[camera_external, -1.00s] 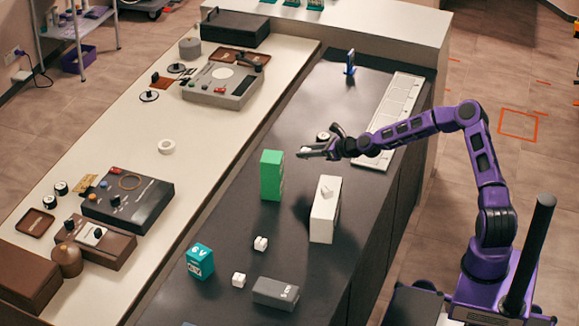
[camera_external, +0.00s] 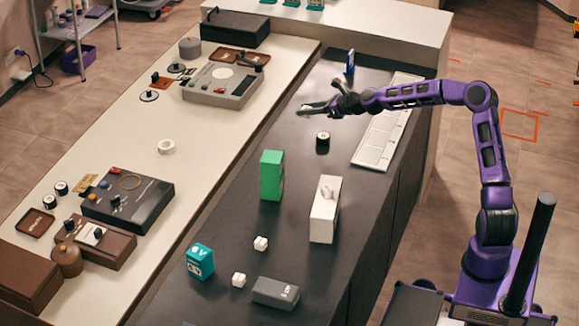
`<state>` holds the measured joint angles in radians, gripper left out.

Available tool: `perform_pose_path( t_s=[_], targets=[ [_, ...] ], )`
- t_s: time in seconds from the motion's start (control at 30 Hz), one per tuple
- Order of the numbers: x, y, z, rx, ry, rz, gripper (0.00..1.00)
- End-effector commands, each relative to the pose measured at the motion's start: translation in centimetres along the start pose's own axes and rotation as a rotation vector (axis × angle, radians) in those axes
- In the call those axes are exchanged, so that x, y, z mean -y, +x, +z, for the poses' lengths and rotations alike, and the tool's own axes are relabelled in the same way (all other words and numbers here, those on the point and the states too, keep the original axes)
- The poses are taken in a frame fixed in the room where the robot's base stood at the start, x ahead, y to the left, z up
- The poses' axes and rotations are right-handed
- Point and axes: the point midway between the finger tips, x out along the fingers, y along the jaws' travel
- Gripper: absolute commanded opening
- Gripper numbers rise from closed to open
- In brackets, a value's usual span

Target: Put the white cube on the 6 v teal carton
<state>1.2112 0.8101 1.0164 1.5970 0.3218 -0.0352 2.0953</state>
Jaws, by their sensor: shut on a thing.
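The 6 V teal carton (camera_external: 200,261) stands upright near the front left of the dark counter.
A green carton (camera_external: 272,175) and a tall white box (camera_external: 325,210) stand between my gripper and the teal carton. A grey box (camera_external: 276,293) lies at the front. A black round thing (camera_external: 323,142), a pale tray (camera_external: 388,125) and a blue upright thing (camera_external: 350,75) are farther back.

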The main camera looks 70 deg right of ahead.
Motion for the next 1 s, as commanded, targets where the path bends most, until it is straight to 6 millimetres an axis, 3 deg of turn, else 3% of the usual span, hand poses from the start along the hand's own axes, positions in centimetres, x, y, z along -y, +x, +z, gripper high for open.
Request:
perform_pose_path(
  t_s=[0.07,0.27,0.47,0.67,1.0],
  targets=[
    [0.0,-0.5,1.3,0.002,-0.003,-0.001,0.00],
    [-3.7,1.5,2.3,0.010,-0.021,0.067,0.00],
    [-9.3,4.0,3.7,0.020,-0.055,0.162,0.00],
    [-18.5,6.9,5.3,0.029,-0.109,0.305,0.00],
    [-37.1,9.4,6.2,0.026,-0.213,0.563,0.00]
  ],
)
